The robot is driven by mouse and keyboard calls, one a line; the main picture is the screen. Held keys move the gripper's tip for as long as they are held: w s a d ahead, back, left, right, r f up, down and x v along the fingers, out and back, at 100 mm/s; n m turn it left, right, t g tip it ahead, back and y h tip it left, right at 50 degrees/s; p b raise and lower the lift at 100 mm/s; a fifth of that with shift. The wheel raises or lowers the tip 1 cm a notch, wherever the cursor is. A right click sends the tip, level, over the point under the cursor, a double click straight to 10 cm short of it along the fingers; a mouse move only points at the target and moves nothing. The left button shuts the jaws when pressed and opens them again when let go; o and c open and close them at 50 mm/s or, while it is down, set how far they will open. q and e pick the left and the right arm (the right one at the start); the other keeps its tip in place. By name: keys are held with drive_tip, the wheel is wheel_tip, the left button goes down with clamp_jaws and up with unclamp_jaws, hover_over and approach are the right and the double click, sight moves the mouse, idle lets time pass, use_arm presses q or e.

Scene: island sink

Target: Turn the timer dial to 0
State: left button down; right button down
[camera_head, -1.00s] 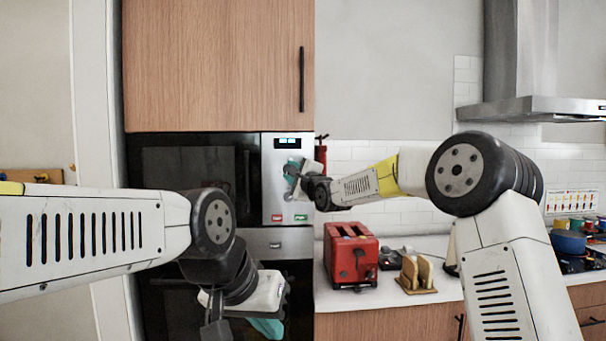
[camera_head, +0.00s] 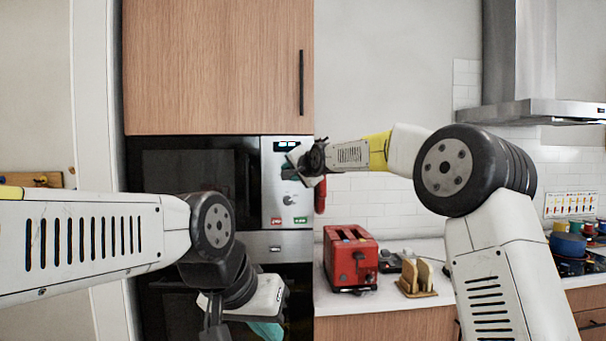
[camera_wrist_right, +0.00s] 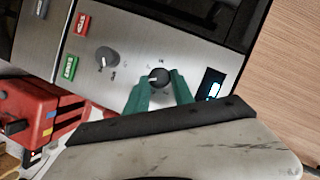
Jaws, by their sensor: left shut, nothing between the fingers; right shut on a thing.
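The oven's control panel has two round dials in a column under a lit display (camera_head: 293,144). In the right wrist view, the dark upper dial (camera_wrist_right: 159,77), nearest the display (camera_wrist_right: 210,88), sits between the green fingers of my right gripper (camera_wrist_right: 160,92). That gripper is shut on it. The grey lower dial (camera_wrist_right: 107,57) is free beside it. The dial markings are too small to read, so I cannot tell which setting is shown. In the head view, my right gripper (camera_head: 294,166) is at the panel. My left gripper (camera_head: 267,329) is shut and empty, low in front of the oven.
Red (camera_wrist_right: 83,22) and green (camera_wrist_right: 68,67) buttons lie below the dials. A red toaster (camera_head: 351,262) and a toast rack (camera_head: 418,283) stand on the counter at right. A wooden cabinet (camera_head: 215,65) is above the oven.

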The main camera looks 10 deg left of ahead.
drive_tip(key=shift+s+a+f+n+t+h, duration=0.1)
drive_tip(key=shift+a+n+t+h, duration=0.5)
drive_tip(key=shift+n+h, duration=2.1)
drive_tip(key=shift+s+a+f+n+t+h, duration=0.15)
drive_tip(key=shift+n+t+h, duration=0.9)
drive_tip(key=shift+n, duration=3.3)
drive_tip(key=shift+a+f+n+t+h, duration=0.15)
drive_tip(key=shift+n+t+h, duration=0.7)
drive_tip(key=shift+n+h, duration=1.85)
drive_tip(key=shift+n+y, duration=0.85)
drive_tip(key=shift+n, duration=0.1)
drive_tip(key=c, duration=1.1)
unclamp_jaws()
drive_tip(key=shift+a, duration=0.1)
